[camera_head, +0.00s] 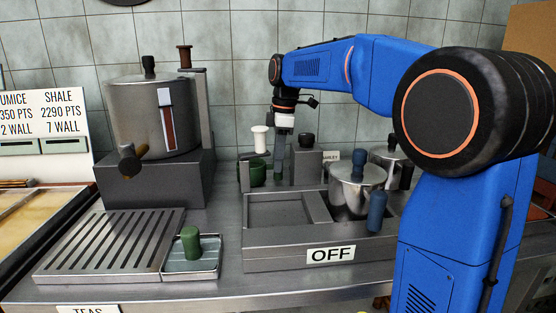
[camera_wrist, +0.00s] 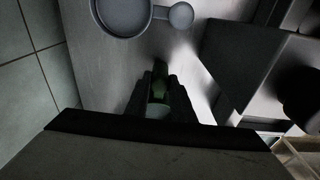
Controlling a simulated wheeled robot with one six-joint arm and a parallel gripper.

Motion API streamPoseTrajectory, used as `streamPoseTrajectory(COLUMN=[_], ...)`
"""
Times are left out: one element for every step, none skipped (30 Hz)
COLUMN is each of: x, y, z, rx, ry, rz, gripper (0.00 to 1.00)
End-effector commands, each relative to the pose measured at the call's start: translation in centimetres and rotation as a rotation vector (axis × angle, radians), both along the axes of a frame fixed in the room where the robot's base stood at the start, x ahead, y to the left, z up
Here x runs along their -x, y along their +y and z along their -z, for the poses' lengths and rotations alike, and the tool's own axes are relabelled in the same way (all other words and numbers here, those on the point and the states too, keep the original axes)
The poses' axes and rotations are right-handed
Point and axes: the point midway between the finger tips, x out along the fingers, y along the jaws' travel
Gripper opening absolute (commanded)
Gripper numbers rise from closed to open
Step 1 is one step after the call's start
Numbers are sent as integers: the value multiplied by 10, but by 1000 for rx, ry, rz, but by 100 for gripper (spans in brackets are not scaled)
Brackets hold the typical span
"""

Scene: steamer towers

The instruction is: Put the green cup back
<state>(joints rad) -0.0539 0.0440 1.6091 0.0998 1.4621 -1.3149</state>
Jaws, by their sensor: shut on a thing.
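My gripper (camera_head: 279,158) points down over the back of the counter, left of the dark grey block. In the wrist view its two fingers (camera_wrist: 160,92) are shut on a narrow green thing (camera_wrist: 161,72), which seems to be the green cup; the fingers hide most of it. In the head view the held thing is hard to make out. A dark green round vessel (camera_head: 258,173) stands just left of the gripper, below a white spool-shaped piece (camera_head: 260,139). Another green piece (camera_head: 191,242) stands upright in the small tray (camera_head: 207,269) at the front.
A large steel urn (camera_head: 150,115) and a slatted drip tray (camera_head: 110,245) are at the left. The dark block (camera_head: 306,165) stands close right of the gripper. Tiled wall behind.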

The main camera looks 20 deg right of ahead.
Motion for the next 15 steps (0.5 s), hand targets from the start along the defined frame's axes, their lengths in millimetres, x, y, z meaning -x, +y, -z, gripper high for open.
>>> streamPoseTrajectory(x=[0, 0, 0, 0, 0, 0, 0, 0, 0, 0, 0, 0, 0, 0, 0], y=[0, 0, 0, 0, 0, 0, 0, 0, 0, 0, 0, 0, 0, 0, 0], z=[0, 1, 1, 2, 2, 3, 3, 3, 4, 4, 5, 5, 5, 6, 6], rx=[0, 0, 0, 0, 0, 0, 0, 0, 0, 0, 0, 0, 0, 0, 0], ry=[0, 0, 0, 0, 0, 0, 0, 0, 0, 0, 0, 0, 0, 0, 0], rz=[0, 0, 0, 0, 0, 0, 0, 0, 0, 0, 0, 0, 0, 0, 0], gripper=[0, 0, 0, 0, 0, 0, 0, 0, 0, 0, 0, 0, 0, 0, 0])
